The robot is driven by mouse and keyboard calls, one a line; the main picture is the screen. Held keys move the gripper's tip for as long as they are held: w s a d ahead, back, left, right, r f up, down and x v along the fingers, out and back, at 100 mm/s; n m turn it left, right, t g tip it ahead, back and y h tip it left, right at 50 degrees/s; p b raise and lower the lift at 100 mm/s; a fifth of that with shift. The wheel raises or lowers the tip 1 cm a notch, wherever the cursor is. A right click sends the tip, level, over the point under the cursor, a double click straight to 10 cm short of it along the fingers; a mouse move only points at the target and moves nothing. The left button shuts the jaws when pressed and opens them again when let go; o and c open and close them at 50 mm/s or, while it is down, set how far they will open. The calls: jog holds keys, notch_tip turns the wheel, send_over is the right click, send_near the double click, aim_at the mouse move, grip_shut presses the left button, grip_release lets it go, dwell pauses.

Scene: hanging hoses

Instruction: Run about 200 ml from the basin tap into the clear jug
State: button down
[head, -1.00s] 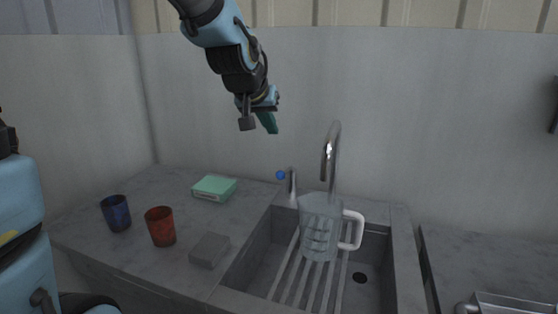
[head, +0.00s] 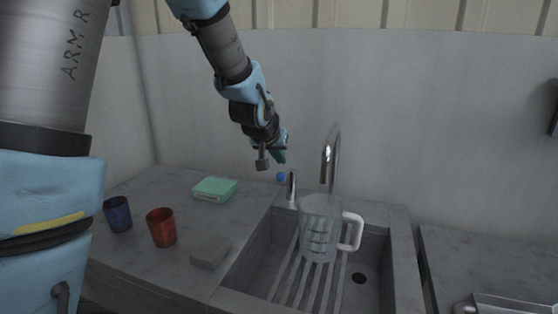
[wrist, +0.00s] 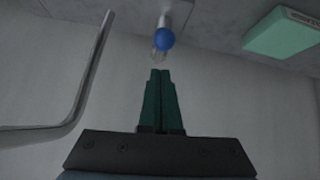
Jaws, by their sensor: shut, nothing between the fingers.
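The clear jug (head: 318,232), with a white handle on its right, stands upright on the ribs in the basin (head: 376,270). The curved metal tap spout (head: 331,160) ends above the jug; no water shows running. The tap's lever post (head: 292,188) with a blue knob (head: 281,177) is left of the spout. My gripper (head: 280,158) is just above the blue knob in the head view, apart from it. In the wrist view the green fingers (wrist: 160,72) are together and empty, pointing towards the blue knob (wrist: 164,39). Any water level in the jug cannot be told.
A green box (head: 214,189), a blue cup (head: 118,214), a red cup (head: 161,228) and a grey block (head: 210,253) are on the counter left of the basin. A metal tray (head: 505,304) is at the lower right. The spout (wrist: 88,85) is close on the wrist view's left.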

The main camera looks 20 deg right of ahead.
jog(key=shift+s+a+f, duration=0.25)
jog(key=shift+s+f, duration=0.1)
jog(key=shift+f, duration=0.3)
jog(key=shift+f, duration=0.15)
jog(key=shift+f+b, duration=0.15)
jog(key=shift+b, duration=0.3)
jog(key=shift+s+a+f+b, duration=0.1)
jog(key=shift+b, duration=0.6)
